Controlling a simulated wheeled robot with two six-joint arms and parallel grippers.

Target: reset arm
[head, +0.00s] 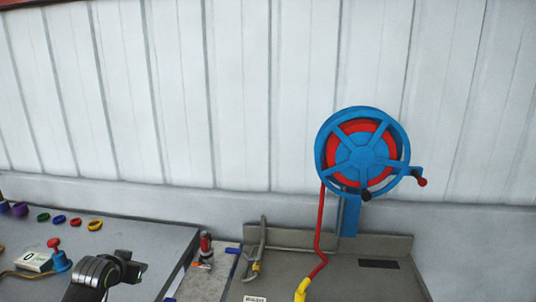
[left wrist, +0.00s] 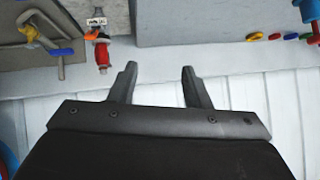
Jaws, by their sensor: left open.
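My left gripper (left wrist: 160,69) shows in the left wrist view with its two fingers spread and nothing between them. The pale wall and the edge of a grey block lie behind the fingers. In the head view, part of my left arm (head: 100,272) comes in at the bottom left, over the grey worktop. Its fingers are hard to make out there. My right arm and gripper are not in view.
A blue and red hose reel (head: 362,152) is on the white panelled wall (head: 235,90). A red hose runs down to a yellow nozzle (head: 302,290) at a grey sink. A red-topped fitting (head: 205,245) stands near my left arm. Coloured rings (head: 60,219) lie on the grey worktop (head: 150,238).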

